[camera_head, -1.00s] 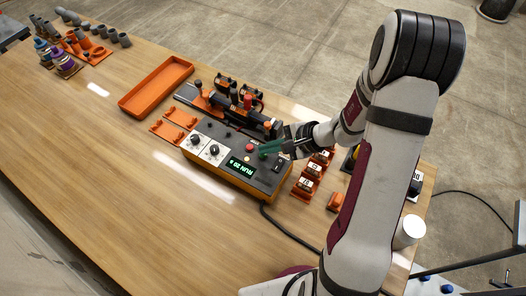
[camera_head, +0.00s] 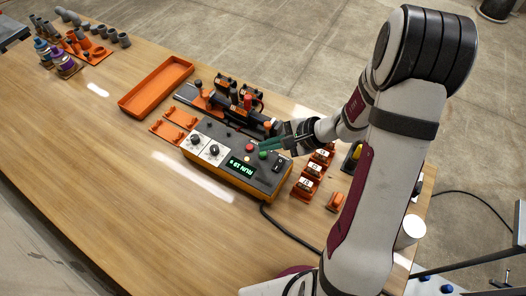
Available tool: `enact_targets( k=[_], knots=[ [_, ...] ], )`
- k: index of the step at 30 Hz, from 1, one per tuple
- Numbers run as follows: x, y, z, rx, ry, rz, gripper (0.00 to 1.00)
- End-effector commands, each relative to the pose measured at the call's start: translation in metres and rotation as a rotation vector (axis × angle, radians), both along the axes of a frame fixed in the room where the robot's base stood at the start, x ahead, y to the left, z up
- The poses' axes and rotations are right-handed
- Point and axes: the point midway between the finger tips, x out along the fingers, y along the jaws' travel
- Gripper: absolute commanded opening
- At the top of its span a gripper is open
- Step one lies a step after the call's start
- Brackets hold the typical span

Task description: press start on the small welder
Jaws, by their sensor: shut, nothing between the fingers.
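The small welder's control box (camera_head: 226,170) stands on the bench with a grey top and orange lower edge. Its lit green display (camera_head: 241,166) is upside down to this view and seems to read RUN with a number. A green button (camera_head: 262,155), a red button (camera_head: 250,147) and a small yellow one (camera_head: 247,158) sit near the display. My gripper (camera_head: 264,144) is shut and empty, its greenish fingertips just above and behind the green button, seemingly apart from it.
The welder's clamps and black rail (camera_head: 213,110) lie behind the box. An orange tray (camera_head: 155,86) is behind left. Numbered orange holders (camera_head: 308,184) stand close on the right. A black cable (camera_head: 289,229) runs off the front. The bench front left is clear.

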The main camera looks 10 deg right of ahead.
Motion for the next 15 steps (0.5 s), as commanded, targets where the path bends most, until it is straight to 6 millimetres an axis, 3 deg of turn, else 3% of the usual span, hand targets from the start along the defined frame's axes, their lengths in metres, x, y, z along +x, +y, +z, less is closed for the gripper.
enact_targets(
  k=[5,15],
  knots=[
    [0.001,0.0,0.006,0.0,-0.002,0.0,0.0],
    [0.001,0.0,0.04,0.0,-0.004,0.0,0.0]
  ],
)
